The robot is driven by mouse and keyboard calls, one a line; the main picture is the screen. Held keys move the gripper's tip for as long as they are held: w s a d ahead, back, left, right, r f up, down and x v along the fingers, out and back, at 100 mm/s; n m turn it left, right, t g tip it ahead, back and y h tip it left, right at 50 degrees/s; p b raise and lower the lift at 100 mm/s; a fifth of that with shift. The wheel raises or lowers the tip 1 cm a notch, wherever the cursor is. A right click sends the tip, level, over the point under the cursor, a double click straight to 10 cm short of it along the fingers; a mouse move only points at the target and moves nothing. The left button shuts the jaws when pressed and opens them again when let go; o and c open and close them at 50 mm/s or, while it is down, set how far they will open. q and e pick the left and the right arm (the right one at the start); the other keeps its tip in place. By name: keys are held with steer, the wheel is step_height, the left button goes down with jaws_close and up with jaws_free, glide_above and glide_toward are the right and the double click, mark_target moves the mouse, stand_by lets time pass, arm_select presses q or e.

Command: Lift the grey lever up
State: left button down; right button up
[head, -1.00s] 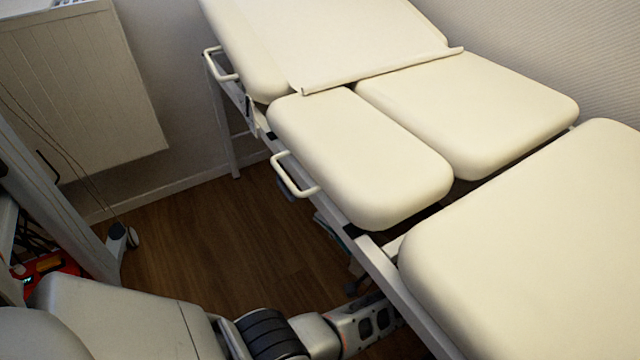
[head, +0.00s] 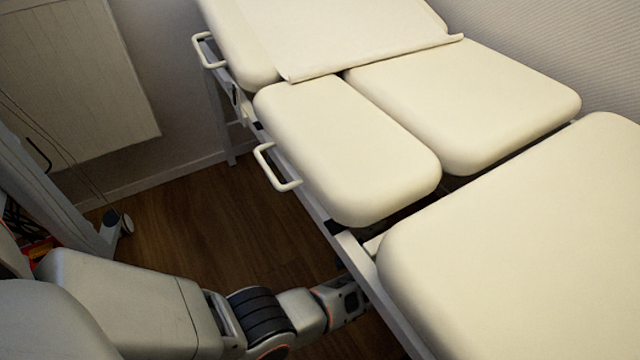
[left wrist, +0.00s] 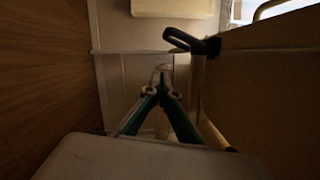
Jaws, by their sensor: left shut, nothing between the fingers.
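A dark grey lever (left wrist: 192,42) with a looped end shows in the left wrist view, right of the top middle, beside a post on the couch's underside. My left gripper (left wrist: 161,78) is in the same view, its teal-and-grey fingers drawn together at the tips with nothing between them. The fingertips appear below and left of the lever, apart from it in the picture; the depth between them is hard to judge. In the head view my left arm reaches under the couch edge, and its gripper and the lever are hidden. My right gripper is not in view.
A cream padded treatment couch (head: 350,150) fills the right of the head view. White side handles (head: 275,168) stick out from its frame (head: 385,315). Wood floor (head: 200,235) is open left of it. A white wall panel (head: 75,80) hangs at the left.

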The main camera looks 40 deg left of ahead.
arm_select(q)
steer(key=s+a+r+p, duration=0.1)
steer(key=s+a+p, duration=0.1)
steer(key=a, duration=0.5)
steer(key=shift+s+a+r, duration=0.15)
steer(key=shift+s+a, duration=0.15)
steer(key=shift+a, duration=0.1)
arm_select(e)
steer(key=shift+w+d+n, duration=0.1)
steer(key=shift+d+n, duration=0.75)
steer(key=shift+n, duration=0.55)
arm_select(q)
steer(key=shift+a, duration=0.1)
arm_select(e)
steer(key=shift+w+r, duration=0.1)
